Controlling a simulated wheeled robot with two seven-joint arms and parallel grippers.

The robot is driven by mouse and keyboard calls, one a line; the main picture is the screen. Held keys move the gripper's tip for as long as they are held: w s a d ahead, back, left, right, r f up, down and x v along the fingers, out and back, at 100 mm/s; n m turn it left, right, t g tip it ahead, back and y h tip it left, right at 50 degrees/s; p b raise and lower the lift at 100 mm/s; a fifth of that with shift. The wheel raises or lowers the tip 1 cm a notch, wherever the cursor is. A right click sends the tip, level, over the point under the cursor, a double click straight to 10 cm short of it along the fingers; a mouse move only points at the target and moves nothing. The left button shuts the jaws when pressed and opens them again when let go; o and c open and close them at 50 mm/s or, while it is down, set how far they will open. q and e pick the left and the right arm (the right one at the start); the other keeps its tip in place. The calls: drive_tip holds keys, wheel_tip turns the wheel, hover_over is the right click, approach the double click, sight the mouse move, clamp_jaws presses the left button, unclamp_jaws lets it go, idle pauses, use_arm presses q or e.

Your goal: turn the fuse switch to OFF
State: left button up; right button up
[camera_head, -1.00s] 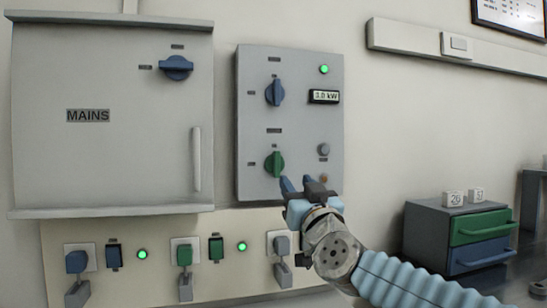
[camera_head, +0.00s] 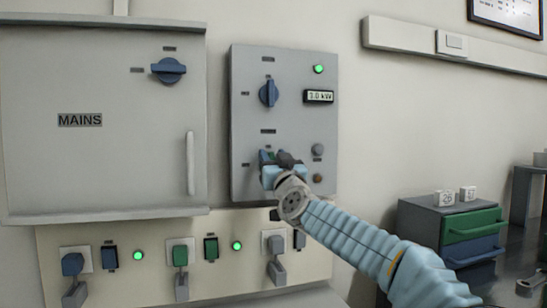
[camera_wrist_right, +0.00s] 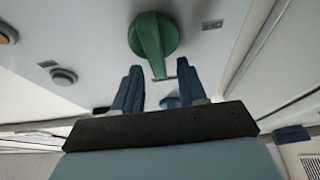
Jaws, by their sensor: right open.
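The grey control panel (camera_head: 245,125) on the wall carries a blue rotary switch (camera_head: 269,93) above and a green rotary switch below. The labels are too small to read, so I cannot tell which is the fuse switch. In the head view my right gripper (camera_head: 274,157) covers nearly all of the green switch. In the right wrist view the green switch (camera_wrist_right: 152,38) shows clearly, its handle pointing toward the jaws. There my right gripper (camera_wrist_right: 158,84) is open, its two blue fingers apart just short of the handle. My left gripper is not in view.
A MAINS cabinet (camera_head: 95,160) with a blue switch (camera_head: 168,71) and a vertical handle stands left of the panel. A lit green lamp (camera_head: 319,69) and a 3.0 kW display (camera_head: 319,96) are on the panel. Sockets with plugs (camera_head: 180,255) sit below. A drawer unit (camera_head: 420,222) is at right.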

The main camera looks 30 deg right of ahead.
clamp_jaws()
